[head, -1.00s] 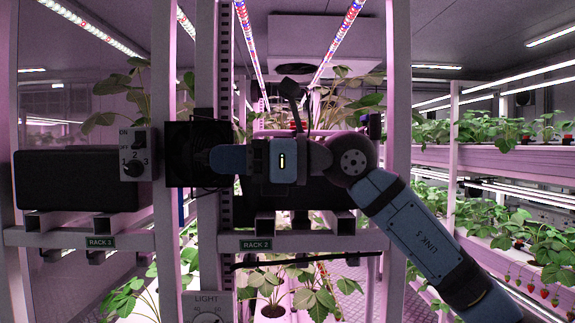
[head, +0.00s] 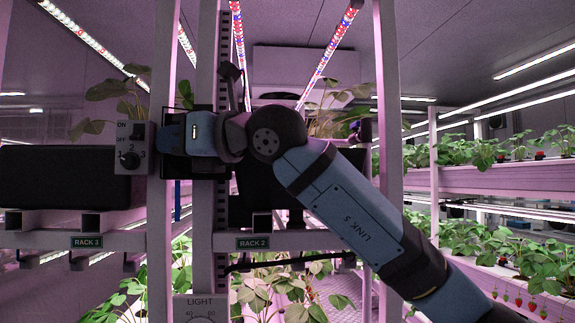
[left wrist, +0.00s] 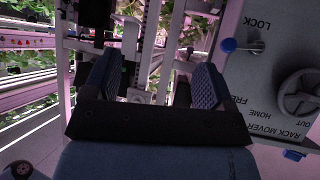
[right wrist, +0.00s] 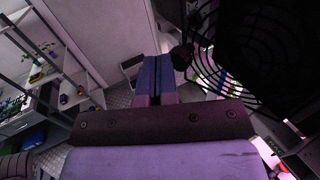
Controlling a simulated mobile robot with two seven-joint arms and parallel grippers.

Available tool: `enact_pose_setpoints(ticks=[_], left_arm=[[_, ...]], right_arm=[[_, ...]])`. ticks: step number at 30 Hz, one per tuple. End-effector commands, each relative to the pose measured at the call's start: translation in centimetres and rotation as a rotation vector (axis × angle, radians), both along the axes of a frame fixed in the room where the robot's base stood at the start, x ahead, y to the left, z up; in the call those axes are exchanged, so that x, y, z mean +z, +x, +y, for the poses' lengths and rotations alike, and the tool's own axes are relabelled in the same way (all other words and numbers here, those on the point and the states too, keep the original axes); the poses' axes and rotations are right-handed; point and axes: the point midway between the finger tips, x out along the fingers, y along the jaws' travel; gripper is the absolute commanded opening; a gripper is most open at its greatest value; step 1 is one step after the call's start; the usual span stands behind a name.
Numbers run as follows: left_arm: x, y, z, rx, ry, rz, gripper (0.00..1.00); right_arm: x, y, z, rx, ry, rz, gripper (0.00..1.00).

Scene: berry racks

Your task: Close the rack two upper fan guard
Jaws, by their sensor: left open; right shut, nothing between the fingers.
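The dark fan guard (head: 197,170) is at the upper left of rack two, by the upright posts, and my right gripper and wrist cover most of it in the head view. Its round wire rings (right wrist: 262,42) show large and dark at the upper right of the right wrist view. My right gripper (head: 165,139) is shut and empty, in front of the guard's left part. In the right wrist view its fingers (right wrist: 155,66) are together, just left of the guard; I cannot tell whether they touch it. My left gripper (left wrist: 152,82) is open and empty, outside the head view.
A switch box (head: 134,148) with a 1-2-3 knob sits close left of my right gripper. The RACK 2 label (head: 254,243) is on the lower beam, with a LIGHT dial (head: 201,308) nearby. A RACK MOVER panel (left wrist: 272,75) stands right of my left gripper.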

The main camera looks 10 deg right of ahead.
Motion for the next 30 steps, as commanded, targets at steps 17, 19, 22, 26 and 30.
enact_pose_setpoints(ticks=[17,19,22,26,30], left_arm=[[-2.2,0.7,-0.7,0.024,-0.041,0.027,0.78],[-2.2,0.7,-0.7,0.026,-0.044,0.028,0.78],[-2.3,0.7,-0.7,0.027,-0.045,0.028,0.78],[-2.3,0.7,-0.7,0.027,-0.046,0.027,0.78],[-2.3,0.8,-0.6,0.025,-0.042,0.026,0.78]], right_arm=[[-0.1,4.1,3.0,-0.077,0.0,0.002,0.0],[-0.1,4.4,3.1,-0.077,0.0,0.001,0.0],[0.0,4.7,3.3,-0.077,0.0,0.002,0.0],[0.0,4.9,3.3,-0.077,0.001,0.001,0.0],[0.0,5.0,3.4,-0.077,-0.001,0.001,0.0]])
